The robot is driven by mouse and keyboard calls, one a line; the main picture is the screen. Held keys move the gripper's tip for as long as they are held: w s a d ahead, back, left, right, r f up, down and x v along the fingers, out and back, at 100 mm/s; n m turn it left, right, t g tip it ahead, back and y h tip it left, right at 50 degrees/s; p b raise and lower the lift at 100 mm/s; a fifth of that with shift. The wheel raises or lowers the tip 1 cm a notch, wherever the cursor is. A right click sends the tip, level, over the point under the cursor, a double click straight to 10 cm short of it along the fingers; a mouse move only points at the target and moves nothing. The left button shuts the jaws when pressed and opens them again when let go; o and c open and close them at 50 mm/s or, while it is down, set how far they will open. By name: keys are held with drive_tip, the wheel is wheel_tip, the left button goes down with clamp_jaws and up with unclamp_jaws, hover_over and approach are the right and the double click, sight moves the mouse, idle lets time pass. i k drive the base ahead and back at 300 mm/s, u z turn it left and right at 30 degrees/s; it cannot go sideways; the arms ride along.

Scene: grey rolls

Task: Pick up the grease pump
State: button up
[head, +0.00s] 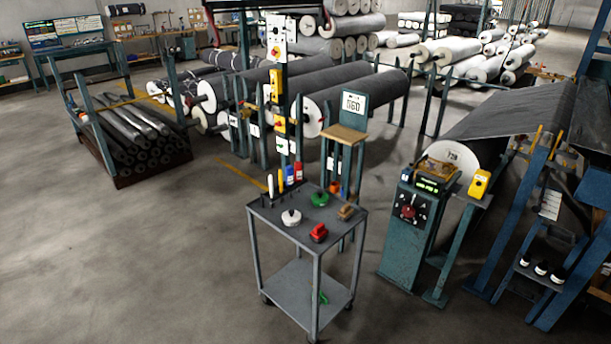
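A grey two-shelf trolley (262,218) stands in the middle foreground. I cannot tell for sure which thing is the grease pump. On the top shelf are a red object (318,233), a white round object (291,217), a green round object (319,199) and a brown block (346,212). My gripper is not in view.
A green control cabinet (408,240) and a blue frame with grey fabric (505,110) stand to the right. Behind are large grey rolls (350,88) and a signpost (354,103). A rack of dark rolls (125,140) is at left. The left foreground floor is clear.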

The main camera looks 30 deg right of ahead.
sight(298, 166)
drive_tip(key=u, duration=0.1)
drive_tip(key=i, duration=0.9)
drive_tip(key=z, duration=0.05)
